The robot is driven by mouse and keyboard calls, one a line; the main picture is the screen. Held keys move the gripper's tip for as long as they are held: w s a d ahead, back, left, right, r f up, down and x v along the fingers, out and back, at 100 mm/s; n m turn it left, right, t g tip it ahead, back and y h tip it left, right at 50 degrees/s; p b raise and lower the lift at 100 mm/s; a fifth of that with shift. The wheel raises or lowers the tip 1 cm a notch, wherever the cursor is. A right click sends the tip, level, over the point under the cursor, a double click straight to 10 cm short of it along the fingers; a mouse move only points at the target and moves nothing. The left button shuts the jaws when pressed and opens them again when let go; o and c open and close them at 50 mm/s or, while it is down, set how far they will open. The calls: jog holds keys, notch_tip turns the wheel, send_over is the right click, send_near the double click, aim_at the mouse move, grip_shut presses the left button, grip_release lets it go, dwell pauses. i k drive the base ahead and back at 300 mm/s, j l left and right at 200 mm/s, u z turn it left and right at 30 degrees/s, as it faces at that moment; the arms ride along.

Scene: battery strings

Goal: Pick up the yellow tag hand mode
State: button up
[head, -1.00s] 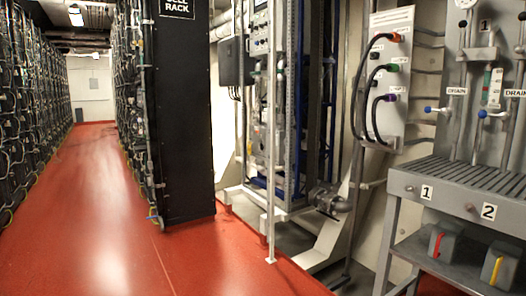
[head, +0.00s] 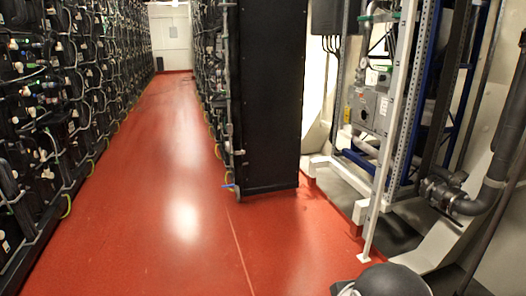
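My gripper is not in view. A dark rounded part with a grey joint at the bottom right edge looks like part of my own arm.
A red floor aisle (head: 165,190) runs back to a pale door (head: 171,40). Battery racks with cables (head: 50,110) line the left side. A tall black rack end (head: 265,100) stands mid-right. A white frame (head: 390,130) with pipes (head: 465,195) stands at the right.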

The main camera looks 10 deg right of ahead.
aim_at(346, 115)
jog(key=i+z, duration=0.1)
jog(key=i, duration=1.1)
jog(key=i+j+z, duration=0.1)
jog(key=i, duration=1.15)
jog(key=i+l+z, duration=0.1)
jog(key=i+z, duration=0.2)
jog(key=i, duration=0.15)
jog(key=i+z, duration=0.3)
jog(key=i, duration=0.2)
jog(key=i+j+z, duration=0.2)
jog(key=i+z, duration=0.15)
jog(key=i+j+z, duration=0.3)
jog(key=i, duration=0.25)
